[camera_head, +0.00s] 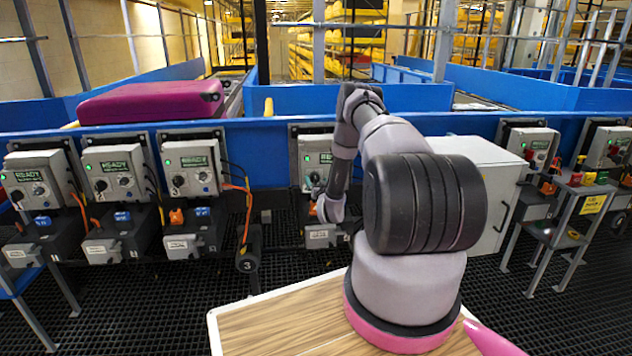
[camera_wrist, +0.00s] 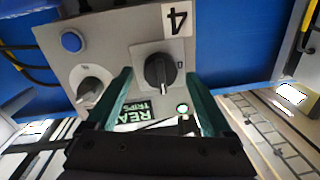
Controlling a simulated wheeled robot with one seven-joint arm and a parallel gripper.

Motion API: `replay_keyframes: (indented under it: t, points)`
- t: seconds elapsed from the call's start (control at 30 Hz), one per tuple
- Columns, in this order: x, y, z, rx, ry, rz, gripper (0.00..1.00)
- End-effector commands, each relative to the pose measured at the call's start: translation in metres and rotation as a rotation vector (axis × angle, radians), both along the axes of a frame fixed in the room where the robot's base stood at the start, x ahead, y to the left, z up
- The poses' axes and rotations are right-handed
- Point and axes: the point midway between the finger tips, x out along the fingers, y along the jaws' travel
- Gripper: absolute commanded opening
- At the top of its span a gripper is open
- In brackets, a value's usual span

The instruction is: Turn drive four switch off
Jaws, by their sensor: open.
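The drive four box (camera_wrist: 110,40) fills the upper middle of the wrist view, upside down, with a "4" label. Its black rotary switch (camera_wrist: 160,72) sits on a square plate. A second, grey-plated knob (camera_wrist: 90,90) and a blue button (camera_wrist: 71,42) are to its left. A green lamp (camera_wrist: 183,108) glows beside a partly covered green display (camera_wrist: 135,112). My gripper (camera_wrist: 158,80) is open, its two dark green fingers on either side of the black switch. I cannot tell whether they touch it. In the head view the box (camera_head: 312,150) is partly behind my arm.
Similar drive boxes stand left (camera_head: 112,165) and right (camera_head: 530,140) along the blue conveyor rail. A white cabinet (camera_head: 480,185) is close right of my arm. Orange cables hang at the left. A magenta case (camera_head: 150,102) lies on the conveyor.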

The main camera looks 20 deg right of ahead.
Motion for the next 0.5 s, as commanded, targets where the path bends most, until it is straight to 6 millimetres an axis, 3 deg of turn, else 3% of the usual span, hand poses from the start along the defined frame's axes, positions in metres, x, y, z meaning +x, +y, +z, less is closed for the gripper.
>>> replay_keyframes:
  t: [0.4, 0.43, 0.5]
  points:
    - [0.0105, -0.0022, 0.0002, 0.000, 0.000, 0.000, 0.85]
    - [0.0104, -0.0022, 0.0002, 0.000, 0.000, 0.000, 0.78]
    - [0.0104, -0.0022, 0.0003, 0.000, 0.000, 0.000, 0.51]
